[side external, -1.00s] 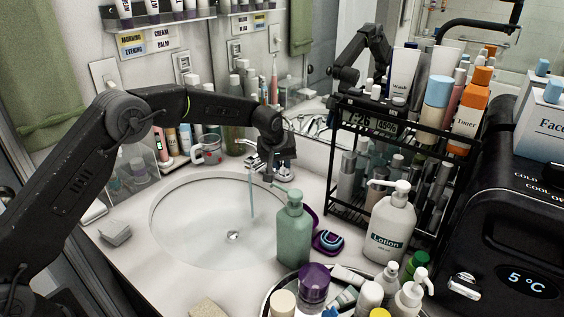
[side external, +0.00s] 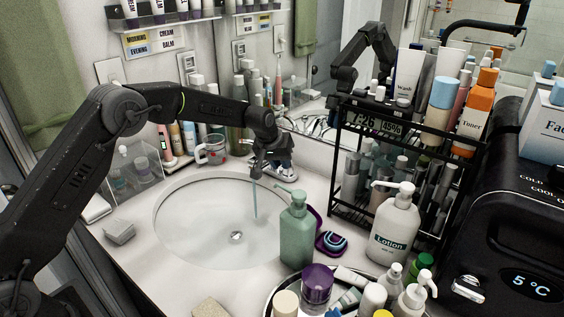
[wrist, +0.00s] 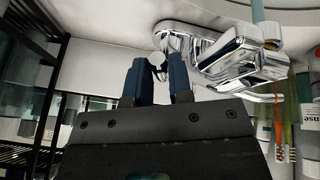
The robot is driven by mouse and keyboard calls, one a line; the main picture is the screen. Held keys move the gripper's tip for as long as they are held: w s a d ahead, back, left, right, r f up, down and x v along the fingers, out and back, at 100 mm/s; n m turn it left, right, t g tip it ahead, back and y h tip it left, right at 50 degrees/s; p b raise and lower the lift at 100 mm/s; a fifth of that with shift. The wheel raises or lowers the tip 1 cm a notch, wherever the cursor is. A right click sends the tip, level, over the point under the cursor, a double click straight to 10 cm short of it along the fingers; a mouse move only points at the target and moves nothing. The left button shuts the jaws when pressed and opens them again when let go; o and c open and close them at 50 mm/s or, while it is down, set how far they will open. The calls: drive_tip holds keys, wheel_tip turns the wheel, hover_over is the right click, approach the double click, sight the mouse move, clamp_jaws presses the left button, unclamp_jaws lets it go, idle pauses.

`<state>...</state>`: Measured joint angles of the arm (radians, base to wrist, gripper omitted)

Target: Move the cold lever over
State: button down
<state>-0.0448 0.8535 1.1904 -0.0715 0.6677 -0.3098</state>
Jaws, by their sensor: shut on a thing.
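The chrome faucet (wrist: 240,60) stands at the back of the sink, mostly behind my gripper in the side view. A bluish stream of water (side external: 254,198) falls from it into the basin (side external: 185,235). My gripper (side external: 276,172) is at the faucet, pointing down. In the wrist view its two dark blue fingers (wrist: 158,75) are close together around a small chrome lever with a round end (wrist: 157,60), beside the spout body. I see no hot or cold mark on this lever. The fingers hide part of it.
A green pump bottle (side external: 297,235) stands at the basin's right rim, near the gripper. A black wire rack (side external: 338,165) of bottles and a lotion bottle (side external: 395,228) stand farther right. A glass mug (side external: 212,150) is left of the faucet. The mirror is behind.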

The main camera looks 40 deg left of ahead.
drive_tip(key=c, duration=1)
unclamp_jaws()
drive_tip(key=shift+c, duration=0.2)
drive_tip(key=s+d+r+n+y, duration=0.15)
drive_tip(key=s+r, duration=0.45)
drive_tip(key=r, duration=0.7)
drive_tip(key=s+r+m+t, duration=0.1)
drive_tip(key=s+m+t, duration=0.1)
drive_tip(key=s+m, duration=0.4)
drive_tip(key=s+d+r+m+t+h, duration=0.1)
drive_tip(key=s+m, duration=0.6)
drive_tip(key=s, duration=0.6)
drive_tip(key=shift+s+d+r+t, duration=0.15)
drive_tip(key=shift+s+r+t, duration=0.1)
drive_tip(key=shift+t, duration=0.15)
